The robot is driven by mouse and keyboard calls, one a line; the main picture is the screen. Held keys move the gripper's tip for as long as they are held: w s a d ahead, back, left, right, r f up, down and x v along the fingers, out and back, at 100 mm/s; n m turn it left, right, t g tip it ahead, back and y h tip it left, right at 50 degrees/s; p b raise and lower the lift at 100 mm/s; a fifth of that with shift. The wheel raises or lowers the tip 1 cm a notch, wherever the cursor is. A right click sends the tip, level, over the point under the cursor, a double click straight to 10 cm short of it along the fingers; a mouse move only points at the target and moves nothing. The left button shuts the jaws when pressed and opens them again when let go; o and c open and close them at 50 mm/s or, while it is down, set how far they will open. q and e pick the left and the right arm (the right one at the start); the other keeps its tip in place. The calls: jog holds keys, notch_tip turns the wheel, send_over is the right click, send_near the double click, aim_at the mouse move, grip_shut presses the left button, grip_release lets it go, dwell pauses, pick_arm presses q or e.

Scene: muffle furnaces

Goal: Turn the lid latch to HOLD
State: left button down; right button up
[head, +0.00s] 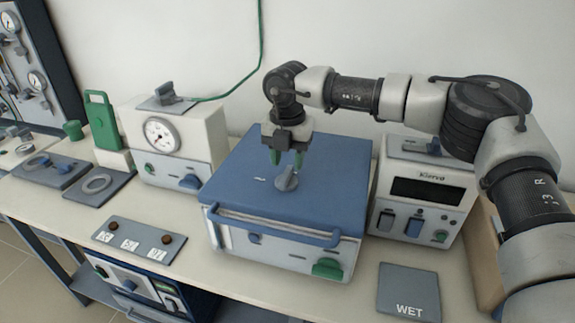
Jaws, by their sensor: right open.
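The muffle furnace (340,185) with a blue lid stands in the middle of the bench. A grey latch knob (286,180) sits on top of the lid, with a small white mark on the lid to its left. My right gripper (287,160) points down over the lid, its green-tipped fingers apart and empty, just above and behind the knob. I cannot tell whether a fingertip touches the knob. The lid is closed, with a blue bar handle (270,232) along its front edge. No HOLD label is readable. My left gripper is not in view.
A white unit with a dial gauge (160,134) stands left of the furnace, and a unit with a dark display (428,191) stands right. A grey plate marked WET (409,292) lies at front right. A green cable hangs behind. A switch plate (139,240) lies at front left.

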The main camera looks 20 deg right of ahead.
aim_at(287, 171)
jog(key=shift+f, duration=1.55)
jog(key=shift+c, duration=0.3)
grip_shut()
